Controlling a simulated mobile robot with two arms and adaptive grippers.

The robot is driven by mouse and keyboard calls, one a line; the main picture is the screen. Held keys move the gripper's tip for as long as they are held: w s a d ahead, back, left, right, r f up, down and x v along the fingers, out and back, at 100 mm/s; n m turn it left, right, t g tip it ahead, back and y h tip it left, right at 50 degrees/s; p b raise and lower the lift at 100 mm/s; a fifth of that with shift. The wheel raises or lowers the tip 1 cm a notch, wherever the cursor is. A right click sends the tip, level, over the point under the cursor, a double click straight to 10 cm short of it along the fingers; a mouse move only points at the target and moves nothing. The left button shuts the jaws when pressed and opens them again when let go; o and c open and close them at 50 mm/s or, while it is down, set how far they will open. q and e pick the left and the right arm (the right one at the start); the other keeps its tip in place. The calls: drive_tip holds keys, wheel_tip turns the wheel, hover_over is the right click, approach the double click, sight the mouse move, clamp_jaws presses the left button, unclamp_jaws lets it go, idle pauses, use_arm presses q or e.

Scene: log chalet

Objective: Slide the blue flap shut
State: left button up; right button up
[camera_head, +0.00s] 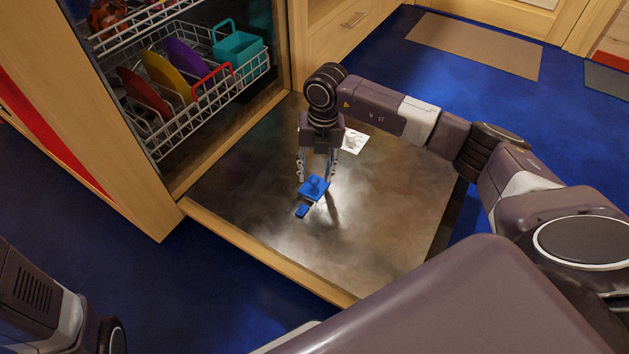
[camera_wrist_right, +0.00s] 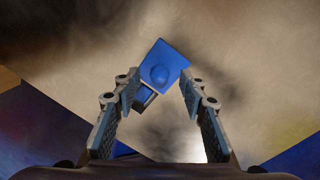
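The blue flap (camera_head: 313,187) is a small square plate with a round knob, on the lowered metal door (camera_head: 385,215) of the dishwasher. In the right wrist view the flap (camera_wrist_right: 163,66) lies turned at an angle, by the fingertips. A dark recess with a blue edge (camera_wrist_right: 144,98) shows beside its lower left side; a smaller blue piece (camera_head: 302,211) shows there in the head view. My right gripper (camera_head: 316,178) points down at the flap with its fingers apart, one on each side. I cannot tell whether they touch it. My left gripper is out of view.
A white fitting (camera_head: 354,141) sits on the door behind my right gripper. Above the door's hinge side, a white wire rack (camera_head: 190,118) holds colored plates and a teal basket (camera_head: 240,52). Blue floor lies around the door, with a beige mat (camera_head: 475,45) farther back.

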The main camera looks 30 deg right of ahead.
drive_tip(key=shift+a+f+b, duration=0.1)
drive_tip(key=shift+f+b, duration=0.25)
drive_tip(key=shift+f, duration=0.65)
clamp_jaws()
